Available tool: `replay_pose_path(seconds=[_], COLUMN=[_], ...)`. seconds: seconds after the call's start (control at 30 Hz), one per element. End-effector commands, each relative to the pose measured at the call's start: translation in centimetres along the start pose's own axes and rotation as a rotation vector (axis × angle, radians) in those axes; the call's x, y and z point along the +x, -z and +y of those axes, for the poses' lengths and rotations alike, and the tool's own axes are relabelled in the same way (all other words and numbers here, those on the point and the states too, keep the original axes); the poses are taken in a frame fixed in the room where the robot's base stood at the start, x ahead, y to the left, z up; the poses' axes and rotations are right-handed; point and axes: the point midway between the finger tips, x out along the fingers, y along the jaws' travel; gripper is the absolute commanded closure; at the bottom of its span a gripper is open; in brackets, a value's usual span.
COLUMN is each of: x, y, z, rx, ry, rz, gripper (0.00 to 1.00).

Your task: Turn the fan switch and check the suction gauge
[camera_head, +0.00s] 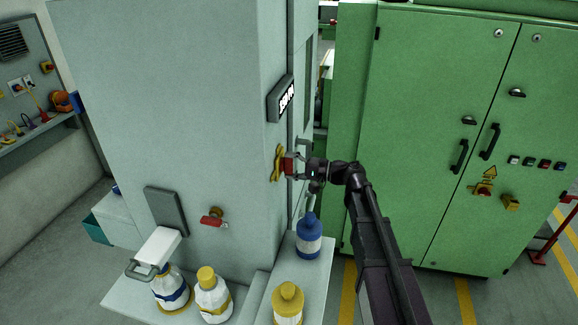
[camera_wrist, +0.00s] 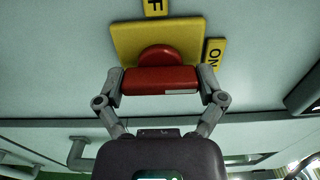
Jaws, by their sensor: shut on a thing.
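The fan switch has a red handle (camera_wrist: 160,79) on a yellow plate (camera_wrist: 125,45), fixed to a grey cabinet wall. In the wrist view, a yellow label ending in "F" (camera_wrist: 155,8) lies above the plate and an "ON" label (camera_wrist: 214,52) lies to its right. My gripper (camera_wrist: 162,83) is shut on the red handle, one finger at each end. In the head view the handle (camera_head: 289,164) shows at the cabinet's side, with my gripper (camera_head: 298,166) against it. I cannot tell which label it is set to. No dial clearly readable as the suction gauge shows.
Another red handle (camera_head: 211,222) is on the cabinet's front. Bottles, one blue (camera_head: 309,238), stand on the grey ledge (camera_head: 318,270) below. Green cabinets (camera_head: 420,110) stand close on the right.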

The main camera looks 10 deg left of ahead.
Motion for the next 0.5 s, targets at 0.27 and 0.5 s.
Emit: replay_pose_path(seconds=[0.27, 0.5], x=[-0.02, -0.03], y=[-0.02, -0.01], z=[0.03, 0.01], rx=[0.001, 0.000], ry=[-0.001, 0.000], rz=[0.000, 0.000], gripper=[0.00, 0.00])
